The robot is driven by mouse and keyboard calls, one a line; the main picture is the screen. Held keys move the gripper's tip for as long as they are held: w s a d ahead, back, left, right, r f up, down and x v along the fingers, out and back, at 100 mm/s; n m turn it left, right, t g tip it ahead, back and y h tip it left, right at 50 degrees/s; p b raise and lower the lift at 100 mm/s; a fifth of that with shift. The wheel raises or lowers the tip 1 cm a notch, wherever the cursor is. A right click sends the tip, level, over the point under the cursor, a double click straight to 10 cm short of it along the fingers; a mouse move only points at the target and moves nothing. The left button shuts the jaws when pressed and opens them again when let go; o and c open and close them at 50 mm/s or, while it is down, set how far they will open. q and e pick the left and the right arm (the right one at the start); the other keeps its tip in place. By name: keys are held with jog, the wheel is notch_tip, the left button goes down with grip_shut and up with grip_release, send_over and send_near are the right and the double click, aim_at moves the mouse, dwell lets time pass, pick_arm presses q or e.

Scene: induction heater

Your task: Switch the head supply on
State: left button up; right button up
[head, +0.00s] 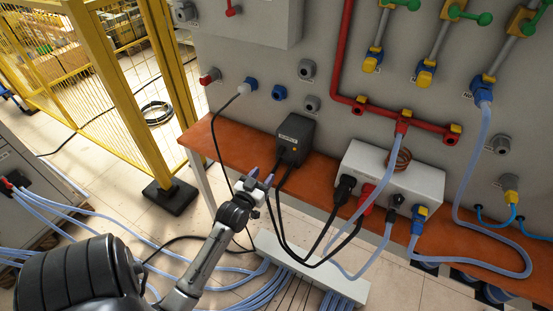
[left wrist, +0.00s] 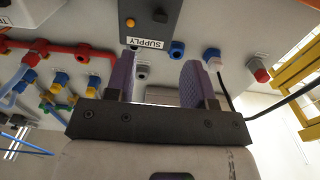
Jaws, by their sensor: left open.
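The head supply is a dark grey box (head: 295,135) standing at the back of the orange-brown bench, against the grey panel. In the left wrist view the box (left wrist: 148,28) appears upside down, with a label reading SUPPLY. An orange round part (left wrist: 130,22) and a small dark knob or switch (left wrist: 160,15) show on its face. My left gripper (head: 262,178) is open and empty, in front of and a little left of the box, apart from it. In the left wrist view its two purple fingers (left wrist: 160,82) point toward the box and panel. My right gripper is not seen.
Black cables hang from the supply past my left gripper. Red pipes (head: 345,60) and valves cover the panel. A yellow fence (head: 110,90) stands at left.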

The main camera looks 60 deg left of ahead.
aim_at(279, 155)
pick_arm(q)
jog(key=b+x, duration=0.1)
jog(key=x, duration=0.8)
jog(key=shift+w+a+b, duration=0.2)
jog(key=shift+w+b, duration=0.1)
jog(key=shift+b, duration=0.05)
jog(key=shift+c, duration=0.2)
